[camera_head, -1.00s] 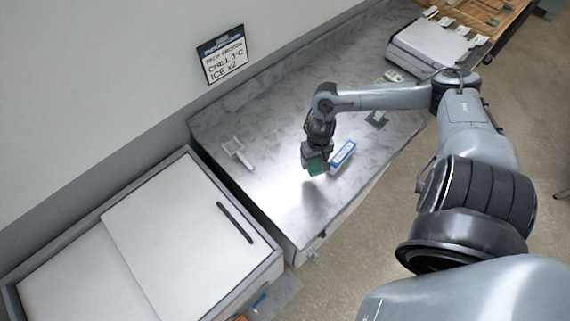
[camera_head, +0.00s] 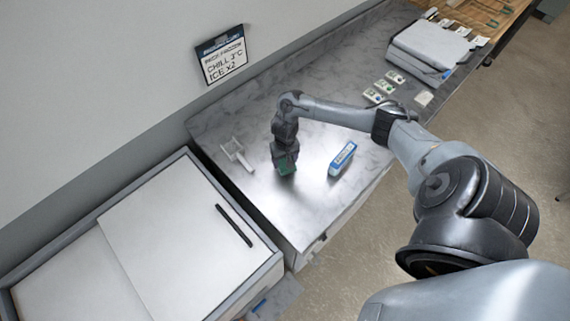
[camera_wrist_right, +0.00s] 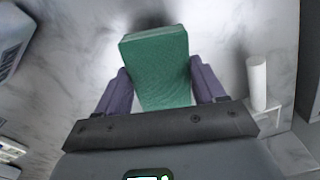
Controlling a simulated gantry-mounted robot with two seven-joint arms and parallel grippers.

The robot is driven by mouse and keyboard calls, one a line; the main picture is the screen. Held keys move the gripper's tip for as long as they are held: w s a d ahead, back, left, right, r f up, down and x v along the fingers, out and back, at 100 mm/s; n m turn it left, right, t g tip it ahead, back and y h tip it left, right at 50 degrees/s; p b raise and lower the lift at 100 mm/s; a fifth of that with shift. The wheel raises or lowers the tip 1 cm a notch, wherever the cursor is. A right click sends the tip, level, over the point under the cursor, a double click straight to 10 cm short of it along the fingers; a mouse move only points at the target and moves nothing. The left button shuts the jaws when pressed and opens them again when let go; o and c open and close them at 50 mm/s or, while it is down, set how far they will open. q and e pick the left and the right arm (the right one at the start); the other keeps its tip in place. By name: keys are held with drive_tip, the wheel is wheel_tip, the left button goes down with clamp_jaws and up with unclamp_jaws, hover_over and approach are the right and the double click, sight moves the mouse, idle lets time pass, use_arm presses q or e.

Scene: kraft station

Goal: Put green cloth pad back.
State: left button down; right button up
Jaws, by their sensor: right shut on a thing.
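The green cloth pad (camera_wrist_right: 156,60) is a block-like green piece between the purple-grey fingers of my right gripper (camera_wrist_right: 160,88) in the right wrist view. In the head view my right gripper (camera_head: 286,166) points down over the marble counter with the green pad (camera_head: 287,169) at its tips. The gripper is shut on the pad. Whether the pad touches the counter is hard to tell. My left gripper is not in view.
A white scoop-like holder (camera_head: 237,154) lies left of the gripper. A blue and white box (camera_head: 342,158) lies to its right. Small cards (camera_head: 384,88) and a grey case (camera_head: 432,46) sit farther right. A white-lidded chest (camera_head: 165,235) stands at the left front.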

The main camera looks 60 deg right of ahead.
wheel_tip(320, 180, down, 2)
drive_tip(key=shift+s+f, duration=0.1)
drive_tip(key=shift+f, duration=0.65)
drive_tip(key=o, duration=1)
drive_tip(key=shift+f, duration=0.1)
